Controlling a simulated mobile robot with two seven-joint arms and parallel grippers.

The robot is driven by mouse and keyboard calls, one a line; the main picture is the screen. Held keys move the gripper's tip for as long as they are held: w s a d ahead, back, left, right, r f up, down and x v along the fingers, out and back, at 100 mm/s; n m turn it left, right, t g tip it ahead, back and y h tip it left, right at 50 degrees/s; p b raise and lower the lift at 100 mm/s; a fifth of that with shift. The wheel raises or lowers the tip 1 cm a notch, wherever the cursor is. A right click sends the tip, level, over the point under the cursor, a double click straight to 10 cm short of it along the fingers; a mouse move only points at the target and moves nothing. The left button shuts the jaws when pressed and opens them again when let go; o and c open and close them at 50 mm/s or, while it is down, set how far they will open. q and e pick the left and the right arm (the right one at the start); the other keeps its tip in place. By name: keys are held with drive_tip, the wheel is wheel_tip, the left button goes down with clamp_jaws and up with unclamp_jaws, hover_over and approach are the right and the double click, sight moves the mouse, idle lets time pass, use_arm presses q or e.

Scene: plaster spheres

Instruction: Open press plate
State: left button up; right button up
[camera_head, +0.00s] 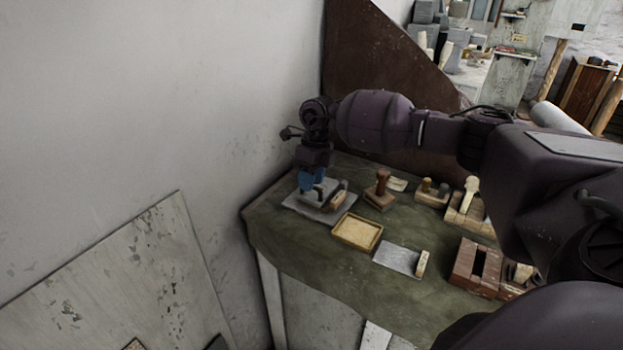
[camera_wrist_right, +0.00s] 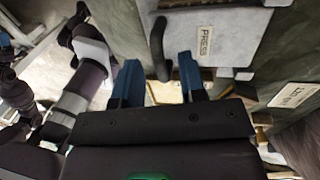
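The press is a grey block (camera_head: 321,192) on a flat grey slab (camera_head: 299,206) at the table's far left corner. In the right wrist view its plate (camera_wrist_right: 222,30) fills the top, with a PRESS label and a dark upright-looking handle (camera_wrist_right: 158,42). My right gripper (camera_wrist_right: 160,72) is open, its two blue fingers apart, with the handle's near end between them; I cannot tell if they touch it. In the head view my right gripper (camera_head: 313,181) points down at the press and partly hides it. A blue piece at the wrist view's left edge may be my left gripper, mostly cut off.
A shallow wooden tray (camera_head: 357,231), a brown stamp (camera_head: 380,190), a grey plate with a pale handle (camera_head: 398,259) and reddish-brown blocks (camera_head: 476,268) stand on the green table (camera_head: 300,255). A wall stands close on the left. The table's front left is clear.

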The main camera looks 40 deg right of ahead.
clamp_jaws()
idle(0.4)
drive_tip(key=shift+r, duration=0.1)
